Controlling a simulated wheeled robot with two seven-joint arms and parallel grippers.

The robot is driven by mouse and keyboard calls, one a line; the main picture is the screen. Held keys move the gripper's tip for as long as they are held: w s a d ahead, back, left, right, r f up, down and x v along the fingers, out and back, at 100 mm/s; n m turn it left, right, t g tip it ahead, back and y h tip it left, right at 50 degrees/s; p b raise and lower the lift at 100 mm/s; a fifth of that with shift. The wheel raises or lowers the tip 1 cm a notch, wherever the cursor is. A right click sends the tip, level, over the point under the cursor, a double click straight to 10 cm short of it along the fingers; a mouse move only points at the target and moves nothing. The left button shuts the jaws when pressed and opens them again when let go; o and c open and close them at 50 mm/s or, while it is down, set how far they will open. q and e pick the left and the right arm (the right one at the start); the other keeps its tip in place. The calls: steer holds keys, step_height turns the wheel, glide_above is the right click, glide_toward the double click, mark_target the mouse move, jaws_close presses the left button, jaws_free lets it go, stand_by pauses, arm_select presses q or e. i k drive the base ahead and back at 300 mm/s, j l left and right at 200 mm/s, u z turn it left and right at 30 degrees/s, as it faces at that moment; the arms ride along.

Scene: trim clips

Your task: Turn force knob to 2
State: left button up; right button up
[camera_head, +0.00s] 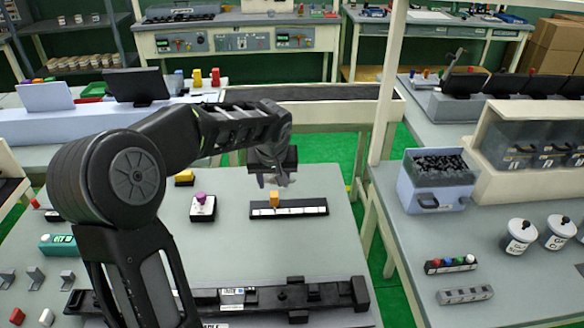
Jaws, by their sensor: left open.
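A small box with a purple knob (201,198) stands on the grey table. To its right, a long black strip (318,208) with a row of white label cells carries an upright orange piece (274,199) near its left end. The labels are too small to read, and I cannot tell which of these is the force knob. My left gripper (273,181) points down, open and empty, just above and behind the orange piece, seemingly apart from it. My right gripper is not in view.
A long black rail (330,296) lies along the table's near side, partly behind my left arm. A yellow block (184,177) sits behind the purple-knob box. A blue bin (432,198) of black parts stands on the right table. The table right of the strip is clear.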

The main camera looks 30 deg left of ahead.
mark_target(201, 197)
steer(key=k, duration=1.5)
